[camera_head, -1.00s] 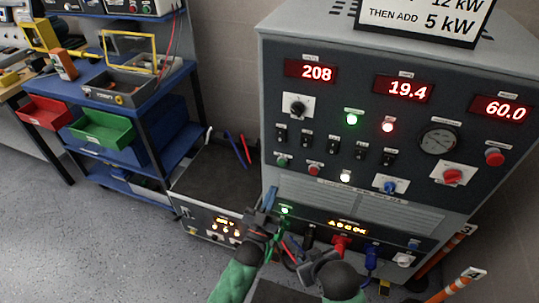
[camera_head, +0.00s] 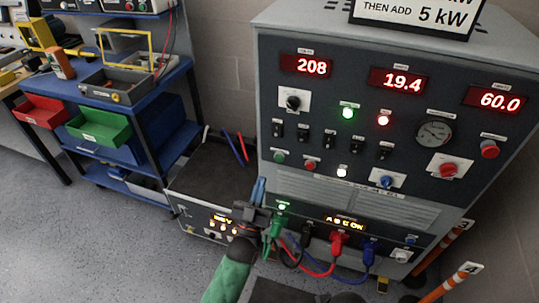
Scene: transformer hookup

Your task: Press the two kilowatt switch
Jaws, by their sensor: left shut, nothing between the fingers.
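A grey load cabinet (camera_head: 430,75) fills the right of the view. Its black panel has a row of several black switches, among them a leftmost one (camera_head: 277,130), a middle one (camera_head: 328,141) and a rightmost one (camera_head: 384,152). Their labels are too small to read, so I cannot tell which is two kilowatt. My left gripper (camera_head: 260,192) is shut, in front of the lower left of the cabinet, below the switches and apart from them. A green plug (camera_head: 274,228) shows beside it. My right gripper is not clearly in view.
Red displays (camera_head: 306,65) read 208, 19.4 and 60.0. Cables, including a red plug (camera_head: 338,240) and a blue one (camera_head: 369,250), hang low. A lower box (camera_head: 208,172) and blue cart (camera_head: 160,85) stand left. Striped posts (camera_head: 450,284) stand right.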

